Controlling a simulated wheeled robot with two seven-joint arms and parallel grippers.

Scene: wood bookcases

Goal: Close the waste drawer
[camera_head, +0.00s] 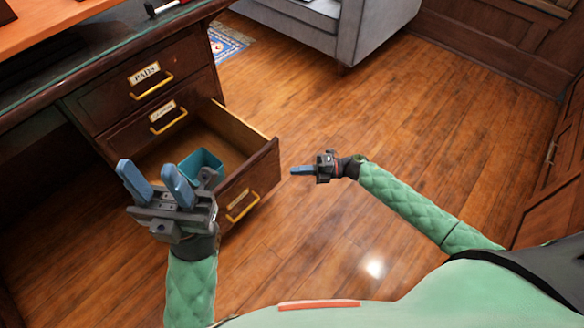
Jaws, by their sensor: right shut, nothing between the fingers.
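The lowest drawer (250,186) of the dark wood desk stands pulled well out, with a brass handle (243,206) on its front. A teal bin (203,163) sits inside it. Any label on this drawer's front is hidden or too small to read. My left gripper (157,172) is open and empty, and in the picture it covers the near-left part of the drawer. My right gripper (302,170) is shut and empty, to the right of the drawer front and apart from it, its blue fingers pointing left towards the front.
Two shut drawers with brass handles, the upper labelled PADS (144,74), sit above the open one. A grey sofa (318,30) and a patterned rug (227,43) are at the back. The wood floor (420,130) to the right is clear.

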